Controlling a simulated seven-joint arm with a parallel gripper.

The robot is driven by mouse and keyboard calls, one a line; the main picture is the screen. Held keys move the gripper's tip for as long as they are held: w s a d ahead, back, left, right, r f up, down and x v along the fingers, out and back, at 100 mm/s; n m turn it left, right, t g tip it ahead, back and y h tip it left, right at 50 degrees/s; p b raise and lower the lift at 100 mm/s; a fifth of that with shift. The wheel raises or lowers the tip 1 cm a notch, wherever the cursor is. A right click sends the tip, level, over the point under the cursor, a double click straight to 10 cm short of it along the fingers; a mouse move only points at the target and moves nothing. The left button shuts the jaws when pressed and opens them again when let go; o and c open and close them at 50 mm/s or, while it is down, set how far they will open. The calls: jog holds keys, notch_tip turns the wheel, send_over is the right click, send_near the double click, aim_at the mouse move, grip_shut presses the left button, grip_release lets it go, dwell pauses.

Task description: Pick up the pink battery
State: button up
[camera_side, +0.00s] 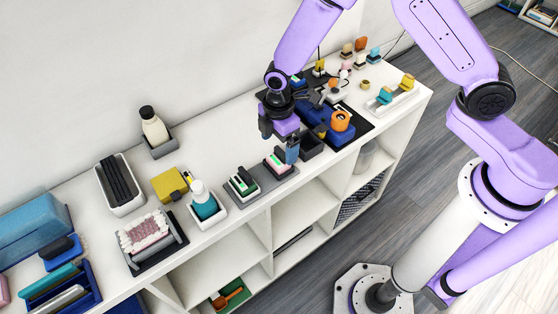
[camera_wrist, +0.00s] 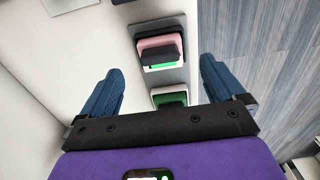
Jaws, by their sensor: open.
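The pink battery (camera_side: 277,160) stands in the right slot of a grey holder (camera_side: 259,187) near the front edge of the shelf top. In the wrist view the pink battery (camera_wrist: 160,44), with a black end and a green strip, lies between and beyond my fingers. A green and black battery (camera_side: 242,182) stands in the holder's left slot; part of it also shows in the wrist view (camera_wrist: 171,99). My gripper (camera_side: 279,142) is open and empty, with its blue fingers just above and around the pink battery's place. I cannot tell whether a finger touches it.
Left of the holder stand a white and teal bottle (camera_side: 204,203) and a yellow box (camera_side: 169,185). A black tray (camera_side: 312,146) and a blue tool with an orange knob (camera_side: 340,121) stand close on the right. The shelf's front edge is close by.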

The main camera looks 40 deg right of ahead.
aim_at(280, 152)
notch_tip(280, 152, down, 5)
jog(key=shift+d+r, duration=0.1)
jog(key=shift+d, duration=0.05)
jog(key=c, duration=1.2)
